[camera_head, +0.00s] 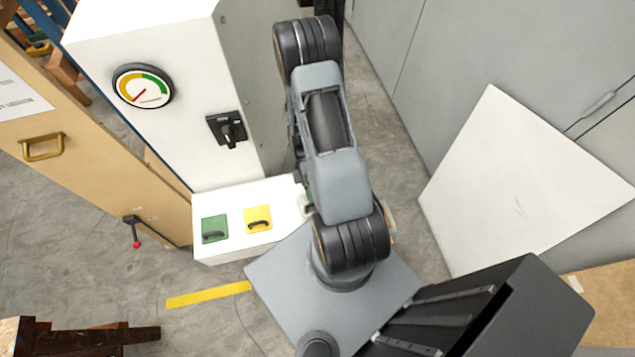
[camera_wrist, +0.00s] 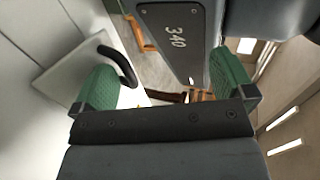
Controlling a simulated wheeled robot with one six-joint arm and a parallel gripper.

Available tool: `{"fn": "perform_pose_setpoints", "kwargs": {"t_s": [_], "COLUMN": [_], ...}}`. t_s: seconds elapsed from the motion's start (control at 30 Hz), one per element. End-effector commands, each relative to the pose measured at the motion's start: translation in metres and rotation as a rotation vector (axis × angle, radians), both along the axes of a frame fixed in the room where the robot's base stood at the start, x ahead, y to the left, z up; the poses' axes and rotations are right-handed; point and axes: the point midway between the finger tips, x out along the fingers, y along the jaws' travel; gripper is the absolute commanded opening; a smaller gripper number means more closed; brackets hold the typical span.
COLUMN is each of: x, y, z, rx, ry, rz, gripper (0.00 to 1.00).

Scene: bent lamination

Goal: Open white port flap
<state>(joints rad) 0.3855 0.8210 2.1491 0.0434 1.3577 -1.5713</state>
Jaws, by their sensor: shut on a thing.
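The white port flap (camera_wrist: 70,58) shows at the left of the wrist view as a pale panel with a curved black handle (camera_wrist: 118,62). It looks tilted; I cannot tell how far it is open. My gripper (camera_wrist: 168,85) has green finger pads, with the handle beside the inner side of the left one. It is shut on the handle, though the contact itself is not clear.
The box top carries a green flap (camera_head: 214,229) and a yellow flap (camera_head: 258,218), both with black handles. A tall white cabinet (camera_head: 150,60) with a gauge (camera_head: 143,86) and black switch (camera_head: 228,129) stands behind. A white board (camera_head: 520,190) leans at right against grey cabinets (camera_head: 460,60).

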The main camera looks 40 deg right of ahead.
Motion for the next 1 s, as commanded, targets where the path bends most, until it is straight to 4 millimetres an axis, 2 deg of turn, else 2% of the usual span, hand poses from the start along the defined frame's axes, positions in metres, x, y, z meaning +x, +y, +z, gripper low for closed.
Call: {"fn": "perform_pose_setpoints", "kwargs": {"t_s": [0.03, 0.07, 0.1, 0.27, 0.33, 1.0], "x": [-0.010, -0.011, -0.012, -0.007, -0.002, 0.027], "y": [0.000, 0.000, -0.001, -0.002, -0.003, -0.012], "z": [0.004, 0.005, 0.005, 0.012, 0.015, 0.056], "rx": [0.001, 0.001, 0.001, 0.000, 0.000, 0.000], "ry": [0.012, 0.010, 0.008, 0.009, 0.010, -0.001], "rz": [-0.001, 0.000, 0.000, 0.000, 0.000, 0.000], "gripper": [0.80, 0.78, 0.81, 0.81, 0.37, 0.37]}}
